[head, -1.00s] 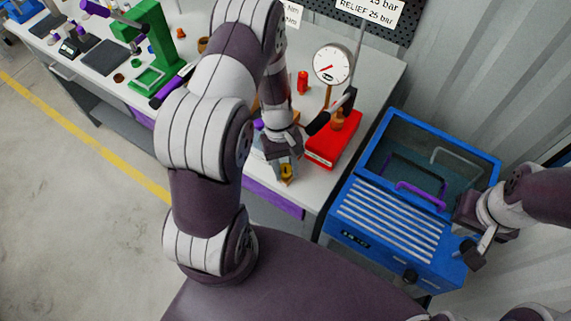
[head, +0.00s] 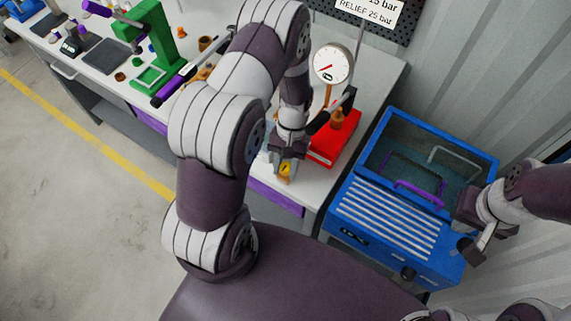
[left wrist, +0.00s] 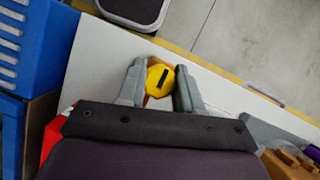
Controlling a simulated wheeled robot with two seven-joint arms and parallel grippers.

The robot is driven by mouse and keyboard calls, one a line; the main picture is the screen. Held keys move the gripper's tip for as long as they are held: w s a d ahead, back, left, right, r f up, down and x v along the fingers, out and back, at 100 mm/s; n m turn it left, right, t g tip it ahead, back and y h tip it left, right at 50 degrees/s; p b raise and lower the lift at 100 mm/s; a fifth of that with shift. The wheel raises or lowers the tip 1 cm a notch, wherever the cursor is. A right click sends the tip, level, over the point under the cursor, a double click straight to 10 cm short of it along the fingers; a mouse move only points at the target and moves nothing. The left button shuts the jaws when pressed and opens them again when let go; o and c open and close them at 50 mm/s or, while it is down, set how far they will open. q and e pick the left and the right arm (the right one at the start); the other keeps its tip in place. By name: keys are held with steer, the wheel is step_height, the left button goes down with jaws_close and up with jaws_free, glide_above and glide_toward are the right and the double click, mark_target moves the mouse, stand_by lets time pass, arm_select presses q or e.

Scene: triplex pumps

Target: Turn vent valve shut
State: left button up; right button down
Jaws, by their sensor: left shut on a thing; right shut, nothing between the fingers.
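The vent valve shows as a yellow knob with a dark bar across its top in the left wrist view (left wrist: 160,80). In the head view the yellow knob (head: 284,170) is partly covered by my left gripper (head: 285,165), near the bench's front edge. My left gripper also shows in the left wrist view (left wrist: 160,84), with a finger on each side of the knob, shut on it. My right gripper (head: 475,247) is shut and empty, above the front right of the blue bin-like machine, away from the valve.
A red box-shaped unit (head: 334,143) with a black lever stands right of my left gripper. A round pressure gauge (head: 332,63) stands behind it. A blue machine with a clear lid (head: 395,225) stands right of the bench. A green press (head: 153,45) is at the far left.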

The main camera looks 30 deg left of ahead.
arm_select(q)
steer(key=shift+w+r, duration=0.1)
steer(key=shift+w, duration=0.05)
steer(key=o, duration=1)
steer(key=shift+o, duration=0.2)
steer(key=d+p+v, duration=0.1)
steer(key=v, duration=1.1)
steer(key=shift+a+r+p, duration=0.3)
steer(key=shift+a+r, duration=0.05)
steer(key=shift+a, duration=0.15)
